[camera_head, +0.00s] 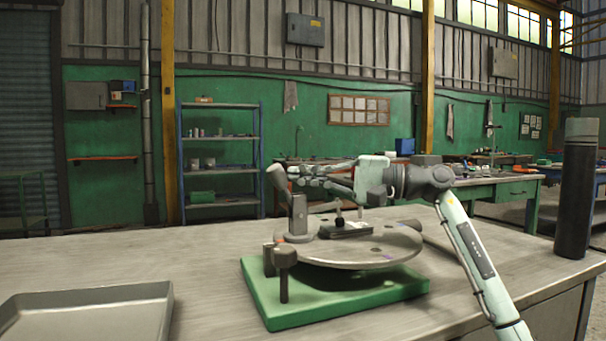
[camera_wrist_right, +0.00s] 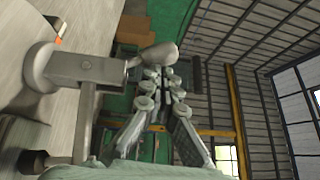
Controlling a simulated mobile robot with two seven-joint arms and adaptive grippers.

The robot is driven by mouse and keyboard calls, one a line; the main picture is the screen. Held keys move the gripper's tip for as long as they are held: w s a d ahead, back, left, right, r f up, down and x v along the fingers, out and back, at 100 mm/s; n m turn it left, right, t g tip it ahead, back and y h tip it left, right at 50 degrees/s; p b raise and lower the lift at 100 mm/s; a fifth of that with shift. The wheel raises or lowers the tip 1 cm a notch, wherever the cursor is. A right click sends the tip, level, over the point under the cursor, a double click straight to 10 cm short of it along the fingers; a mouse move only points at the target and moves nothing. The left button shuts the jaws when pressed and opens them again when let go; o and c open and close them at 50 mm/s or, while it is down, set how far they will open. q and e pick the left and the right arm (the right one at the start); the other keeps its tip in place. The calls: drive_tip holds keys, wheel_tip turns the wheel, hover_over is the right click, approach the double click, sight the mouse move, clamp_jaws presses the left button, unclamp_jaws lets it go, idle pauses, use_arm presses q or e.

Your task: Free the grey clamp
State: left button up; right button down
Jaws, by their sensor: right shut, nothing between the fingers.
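The grey clamp (camera_head: 298,212) stands upright near the left edge of a round grey plate (camera_head: 385,250), which sits above a green base (camera_head: 340,308). In the right wrist view, the clamp's post (camera_wrist_right: 98,68) lies sideways and the grip (camera_wrist_right: 153,55) is by my fingers. My right gripper (camera_head: 290,175) reaches in from the right, shut and empty, with its fingertips (camera_wrist_right: 162,73) close beside the grip. I cannot tell whether they touch. My left gripper is not in view.
A dark block with a black knob (camera_head: 345,230) lies on the plate under my right gripper. A dark knobbed post (camera_head: 284,268) stands at the base's front left. A grey tray (camera_head: 90,298) is at front left, a dark cylinder (camera_head: 577,195) at right. The bench between tray and base is clear.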

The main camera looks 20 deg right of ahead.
sight(278, 182)
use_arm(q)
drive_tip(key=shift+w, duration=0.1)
use_arm(e)
drive_tip(key=shift+a, duration=0.15)
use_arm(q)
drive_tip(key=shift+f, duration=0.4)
use_arm(e)
drive_tip(key=shift+a+n+h, duration=0.15)
drive_tip(key=shift+n+h, duration=0.15)
drive_tip(key=shift+h, duration=0.1)
